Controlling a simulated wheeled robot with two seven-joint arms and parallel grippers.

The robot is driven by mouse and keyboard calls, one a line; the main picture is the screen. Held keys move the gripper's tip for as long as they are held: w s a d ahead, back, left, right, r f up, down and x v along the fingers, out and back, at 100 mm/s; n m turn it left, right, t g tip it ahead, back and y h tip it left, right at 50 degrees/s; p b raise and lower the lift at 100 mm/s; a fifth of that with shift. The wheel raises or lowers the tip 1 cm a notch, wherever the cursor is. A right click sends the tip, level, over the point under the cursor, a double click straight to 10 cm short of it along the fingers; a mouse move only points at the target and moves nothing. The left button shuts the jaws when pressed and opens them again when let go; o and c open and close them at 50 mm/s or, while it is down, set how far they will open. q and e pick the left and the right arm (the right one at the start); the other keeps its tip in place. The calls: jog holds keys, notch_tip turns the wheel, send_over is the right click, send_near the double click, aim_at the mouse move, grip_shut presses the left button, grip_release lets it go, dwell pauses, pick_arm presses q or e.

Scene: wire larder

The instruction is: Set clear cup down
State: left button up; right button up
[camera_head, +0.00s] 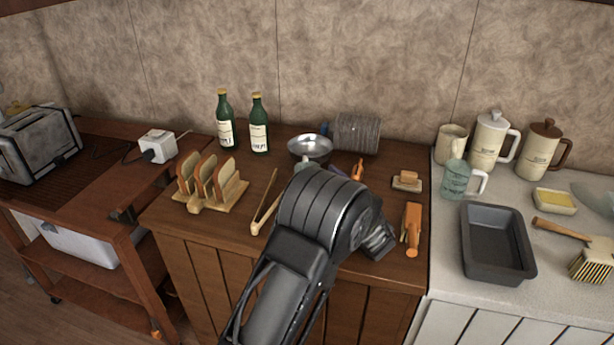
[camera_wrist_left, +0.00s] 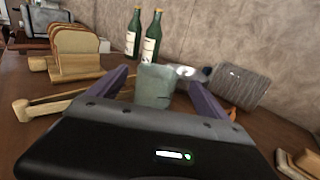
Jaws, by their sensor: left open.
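A pale green, see-through cup (camera_wrist_left: 154,86) is upright between the two purple fingers of my left gripper (camera_wrist_left: 158,92) in the left wrist view. The fingers are apart, with the cup between them. The cup's base is hidden by the gripper body, so I cannot see its contact with the wooden counter (camera_head: 215,222). In the head view only a bit of the cup (camera_head: 302,166) shows past my arm, in front of the metal bowl (camera_head: 310,148). My left arm hides most of the gripper there. My right gripper is not in view.
A toast rack (camera_head: 212,190) and wooden tongs (camera_head: 265,203) lie left of the arm. An orange-handled tool (camera_head: 411,228) is to the right. Another clear mug (camera_head: 456,180) stands on the pale counter.

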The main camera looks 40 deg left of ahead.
pick_arm(q)
jog(key=shift+s+d+r, duration=0.15)
jog(key=shift+x, duration=1.4)
jog(key=shift+p, duration=0.35)
jog(key=shift+a, duration=0.4)
jog(key=p+x, duration=0.1)
jog(key=x, duration=0.2)
jog(key=shift+a+p, duration=0.3)
jog(key=shift+p, duration=0.05)
jog(key=shift+w+a, duration=0.35)
jog(key=shift+w, duration=0.1)
jog(key=shift+c, duration=0.3)
